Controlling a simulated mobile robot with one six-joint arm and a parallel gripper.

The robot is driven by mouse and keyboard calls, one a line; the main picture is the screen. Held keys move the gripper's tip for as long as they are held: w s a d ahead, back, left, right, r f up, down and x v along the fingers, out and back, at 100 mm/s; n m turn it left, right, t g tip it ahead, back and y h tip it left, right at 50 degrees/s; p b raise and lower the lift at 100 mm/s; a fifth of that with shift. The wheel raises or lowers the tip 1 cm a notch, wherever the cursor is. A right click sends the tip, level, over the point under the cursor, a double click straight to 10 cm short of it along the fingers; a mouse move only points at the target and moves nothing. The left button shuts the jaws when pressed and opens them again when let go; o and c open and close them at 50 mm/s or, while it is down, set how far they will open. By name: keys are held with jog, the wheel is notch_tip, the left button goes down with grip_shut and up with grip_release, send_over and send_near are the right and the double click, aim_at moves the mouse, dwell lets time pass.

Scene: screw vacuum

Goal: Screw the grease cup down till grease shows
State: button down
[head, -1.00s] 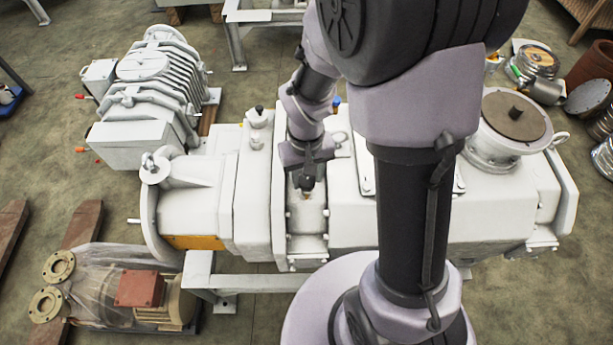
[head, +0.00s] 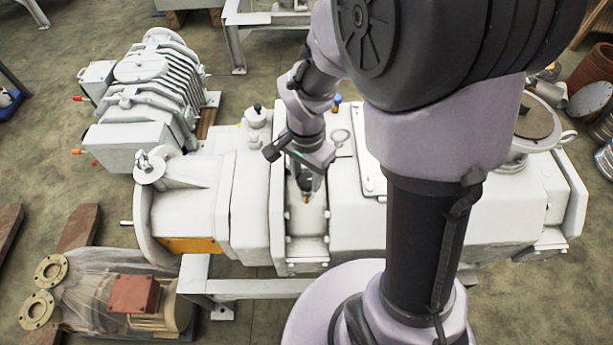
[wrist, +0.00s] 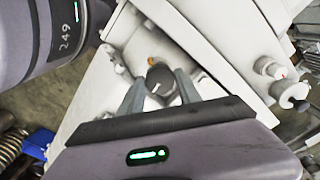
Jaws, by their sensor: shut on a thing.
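The grease cup is a small dark cap (wrist: 161,79) between my gripper's two fingers in the wrist view, on the white vacuum pump (head: 225,195). A small orange-brown spot (wrist: 151,61) shows just beyond the cap; I cannot tell whether it is grease or a fitting. My gripper (head: 306,196) is shut on the cap, pointing down at the recessed section of the pump. In the head view the fingers largely hide the cup, with a small orange-brown spot at their tips.
A ribbed grey-white pump (head: 147,95) stands at the back left. A plastic-wrapped motor with a red box (head: 134,294) lies at the front left. A black-topped knob (head: 257,112) rises from the pump left of my wrist. A flanged port (head: 530,125) is at right.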

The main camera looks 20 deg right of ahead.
aim_at(306, 179)
jog(key=m+b, duration=0.2)
jog(key=m, duration=0.3)
jog(key=shift+m, duration=0.3)
dwell(0.4)
jog(key=c, duration=0.8)
grip_release()
jog(key=shift+c, duration=0.2)
notch_tip(306, 179, up, 17)
jog(key=p, duration=0.7)
jog(key=shift+r+p, duration=0.2)
jog(key=shift+p, duration=0.15)
